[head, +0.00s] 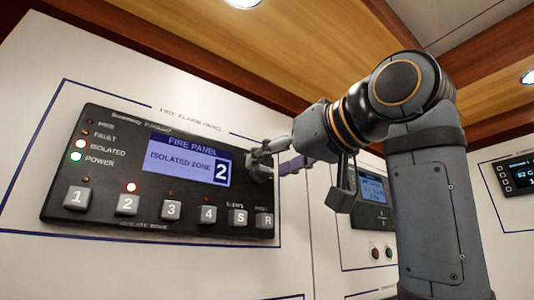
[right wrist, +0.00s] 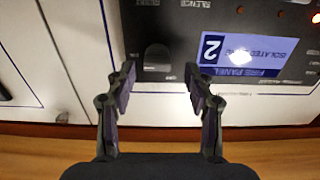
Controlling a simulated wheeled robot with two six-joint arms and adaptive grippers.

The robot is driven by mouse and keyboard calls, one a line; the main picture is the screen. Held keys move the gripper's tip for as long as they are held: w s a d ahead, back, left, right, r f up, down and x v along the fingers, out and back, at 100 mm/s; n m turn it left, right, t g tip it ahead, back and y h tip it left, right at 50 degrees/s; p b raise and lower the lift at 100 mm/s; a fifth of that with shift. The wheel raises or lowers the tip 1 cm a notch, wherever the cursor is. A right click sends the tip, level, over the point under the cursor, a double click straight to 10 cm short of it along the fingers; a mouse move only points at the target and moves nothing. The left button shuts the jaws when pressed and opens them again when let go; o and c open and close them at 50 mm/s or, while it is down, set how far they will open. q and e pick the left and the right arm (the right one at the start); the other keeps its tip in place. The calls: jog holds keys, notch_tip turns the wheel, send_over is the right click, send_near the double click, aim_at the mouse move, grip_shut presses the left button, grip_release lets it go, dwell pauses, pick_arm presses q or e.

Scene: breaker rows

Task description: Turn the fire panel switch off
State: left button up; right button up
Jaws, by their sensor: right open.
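The dark fire panel (head: 150,222) is on the white wall at left in the head view. Its blue display (head: 187,161) reads "FIRE PANEL, ISOLATED ZONE 2"; it is upside down in the right wrist view (right wrist: 252,52). A dark rounded switch (right wrist: 157,57) shows beside the display in the right wrist view. I cannot read its position. My right gripper (head: 262,160) is open at the panel's right side, its fingertips (right wrist: 160,74) on either side of the switch in the picture. Contact cannot be told. In the head view the fingers partly hide that spot. My left gripper is out of view.
A row of square buttons (head: 171,210) runs along the panel's lower edge. The isolated and power lamps and one above button 2 are lit. Another panel with a screen (head: 371,187) is behind my right arm, and one more device (head: 520,175) is at far right.

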jog(key=shift+x, duration=0.85)
jog(key=shift+w+p, duration=0.3)
jog(key=shift+w, duration=0.05)
jog(key=shift+s+d, duration=0.15)
jog(key=shift+s, duration=0.1)
jog(key=shift+c, duration=0.5)
jog(key=shift+w, duration=0.1)
jog(key=c, duration=0.5)
grip_shut()
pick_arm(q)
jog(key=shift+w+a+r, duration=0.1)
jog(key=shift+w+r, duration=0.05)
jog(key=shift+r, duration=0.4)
